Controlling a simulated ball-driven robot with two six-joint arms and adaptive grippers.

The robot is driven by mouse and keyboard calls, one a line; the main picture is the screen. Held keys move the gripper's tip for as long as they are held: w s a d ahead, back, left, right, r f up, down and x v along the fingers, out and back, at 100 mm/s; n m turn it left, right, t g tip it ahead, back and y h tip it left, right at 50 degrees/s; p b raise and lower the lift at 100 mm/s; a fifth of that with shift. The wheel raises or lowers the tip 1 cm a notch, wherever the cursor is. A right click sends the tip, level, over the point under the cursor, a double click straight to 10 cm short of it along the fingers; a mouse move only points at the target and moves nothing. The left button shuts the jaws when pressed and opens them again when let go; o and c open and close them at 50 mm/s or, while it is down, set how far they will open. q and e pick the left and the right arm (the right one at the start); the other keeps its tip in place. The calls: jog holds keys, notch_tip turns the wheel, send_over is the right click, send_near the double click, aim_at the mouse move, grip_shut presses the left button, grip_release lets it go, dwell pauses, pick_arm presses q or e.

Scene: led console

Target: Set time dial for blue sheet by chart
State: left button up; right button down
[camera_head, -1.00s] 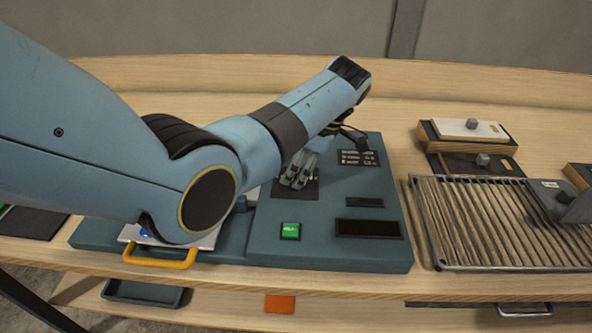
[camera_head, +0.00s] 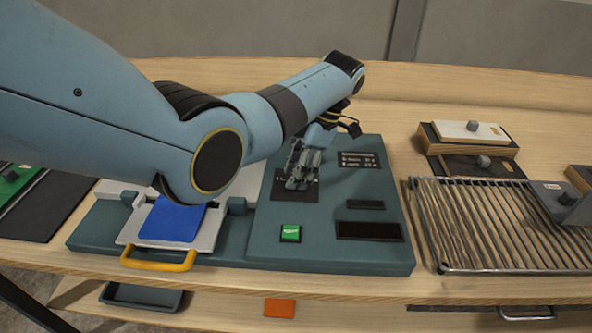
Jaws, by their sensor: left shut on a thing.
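The blue sheet (camera_head: 172,220) lies on a white tray with a yellow handle (camera_head: 158,264), at the left of the teal console (camera_head: 262,248). My left gripper (camera_head: 299,183) is shut on the time dial, which it hides, over a dark square plate (camera_head: 310,190) on the console's upper face. The chart (camera_head: 358,160) is a small dark panel with white lines, right of the gripper; its text is too small to read surely. A green button (camera_head: 290,233) and dark display windows (camera_head: 368,230) sit nearer the front. My right gripper is not in view.
A wire rack (camera_head: 500,225) stands right of the console, with blocks bearing grey knobs (camera_head: 474,127) behind it. A dark mat with a green piece (camera_head: 14,182) lies at far left. An orange tag (camera_head: 279,307) and a dark bin (camera_head: 142,296) are below the table's front edge.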

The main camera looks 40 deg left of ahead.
pick_arm(q)
jog(key=o, duration=1.1)
jog(key=shift+c, duration=0.2)
jog(key=v, duration=0.7)
jog(key=shift+r, duration=0.25)
jog(key=shift+f, duration=0.1)
